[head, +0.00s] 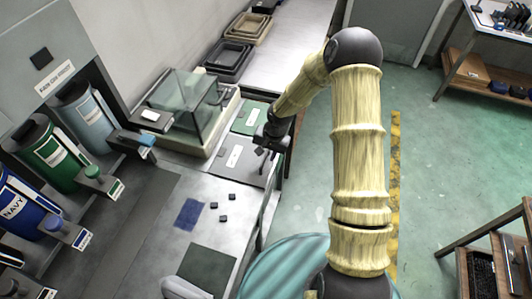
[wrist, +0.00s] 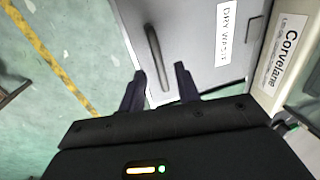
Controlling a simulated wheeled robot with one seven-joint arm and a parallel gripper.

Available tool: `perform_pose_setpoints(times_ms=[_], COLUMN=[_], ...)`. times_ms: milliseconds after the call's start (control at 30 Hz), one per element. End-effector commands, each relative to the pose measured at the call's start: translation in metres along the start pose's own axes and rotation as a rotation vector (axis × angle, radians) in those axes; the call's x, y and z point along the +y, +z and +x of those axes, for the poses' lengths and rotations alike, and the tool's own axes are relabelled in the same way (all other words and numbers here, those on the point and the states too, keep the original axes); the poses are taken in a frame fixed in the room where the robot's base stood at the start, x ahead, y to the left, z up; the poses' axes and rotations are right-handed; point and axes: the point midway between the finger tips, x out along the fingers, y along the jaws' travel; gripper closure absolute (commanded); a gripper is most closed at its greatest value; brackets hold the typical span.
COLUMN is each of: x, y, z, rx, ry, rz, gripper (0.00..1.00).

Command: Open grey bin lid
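The grey bin lid (head: 222,168) lies flat in the counter in the head view, with a white label on it. In the wrist view the grey lid (wrist: 195,50) fills the upper middle, its label reading "DRY WASTE", and looks closed. A dark bar handle (wrist: 152,42) stands on it, left of the label. My gripper (wrist: 159,72) is open, its two dark fingers apart on either side of the handle's lower end in the picture; no contact is clear. In the head view my gripper (head: 265,150) is over the lid's right side, partly hiding it.
A green lid (head: 250,118) lies just behind the grey one. A glass case (head: 185,105) on a cream base stands to the left. Small dark blocks and a blue mat (head: 188,214) lie on the counter in front. Green floor (head: 335,90) is open to the right.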

Motion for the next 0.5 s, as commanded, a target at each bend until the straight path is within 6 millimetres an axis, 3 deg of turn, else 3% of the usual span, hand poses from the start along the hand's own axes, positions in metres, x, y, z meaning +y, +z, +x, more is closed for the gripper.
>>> perform_pose_setpoints(times_ms=[167, 400, 433, 500], x=[-0.0001, 0.0001, 0.0001, 0.0001], y=[0.0000, -0.0001, -0.0001, -0.0001], z=[0.0119, 0.0130, 0.0130, 0.0129], rx=[0.000, 0.001, 0.001, 0.001], ry=[0.000, 0.000, 0.000, 0.000], rz=[-0.001, 0.000, 0.000, 0.000], gripper=[0.67, 0.67, 0.69, 0.83])
